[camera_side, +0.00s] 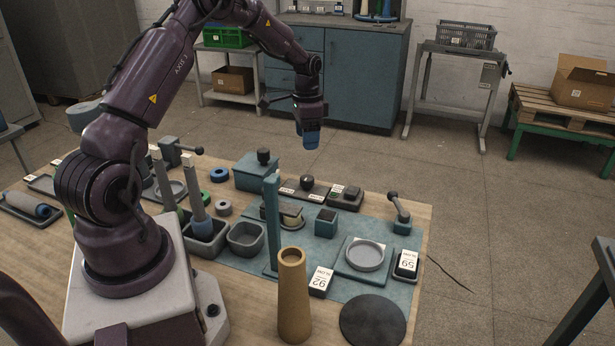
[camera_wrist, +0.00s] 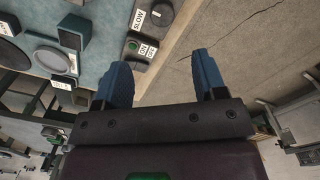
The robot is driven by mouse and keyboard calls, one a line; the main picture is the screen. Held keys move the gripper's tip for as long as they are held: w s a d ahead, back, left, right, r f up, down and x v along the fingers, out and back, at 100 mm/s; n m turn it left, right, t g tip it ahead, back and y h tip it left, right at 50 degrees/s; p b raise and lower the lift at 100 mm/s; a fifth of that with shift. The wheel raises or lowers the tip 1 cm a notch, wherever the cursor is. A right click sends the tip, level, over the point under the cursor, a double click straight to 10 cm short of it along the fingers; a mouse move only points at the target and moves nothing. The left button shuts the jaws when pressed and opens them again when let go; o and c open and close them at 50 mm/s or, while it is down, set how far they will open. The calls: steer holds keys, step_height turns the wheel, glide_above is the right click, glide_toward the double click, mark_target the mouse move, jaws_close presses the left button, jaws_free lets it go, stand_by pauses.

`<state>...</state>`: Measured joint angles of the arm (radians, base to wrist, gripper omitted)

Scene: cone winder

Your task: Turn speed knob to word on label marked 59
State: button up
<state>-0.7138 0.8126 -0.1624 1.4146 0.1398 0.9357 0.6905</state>
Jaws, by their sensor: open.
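The speed knob (camera_side: 307,182) is a dark round knob on a flat dark base with white word plates at its sides. In the wrist view the knob (camera_wrist: 160,12) is at the top edge, beside a plate reading SLOW (camera_wrist: 138,14); the other plate is out of frame. The label marked 59 (camera_side: 408,262) is a white card in a dark holder at the mat's right; its small word appears to be SLOW. Another card, marked 92 (camera_side: 320,279), stands at the front. My gripper (camera_side: 310,140) is open and empty, above and apart from the knob.
A switch box (camera_side: 345,198) with a green button and ON/OFF plates is beside the knob base. A ball-ended lever (camera_side: 400,208), a round dish (camera_side: 365,254) and a tall tan cone (camera_side: 292,295) stand on or near the teal mat.

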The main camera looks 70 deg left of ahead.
mark_target(308, 177)
steer(key=shift+m, duration=0.5)
step_height(308, 177, down, 12)
steer(key=shift+w+a+f, duration=0.1)
steer(key=shift+f, duration=0.15)
steer(key=c, duration=0.9)
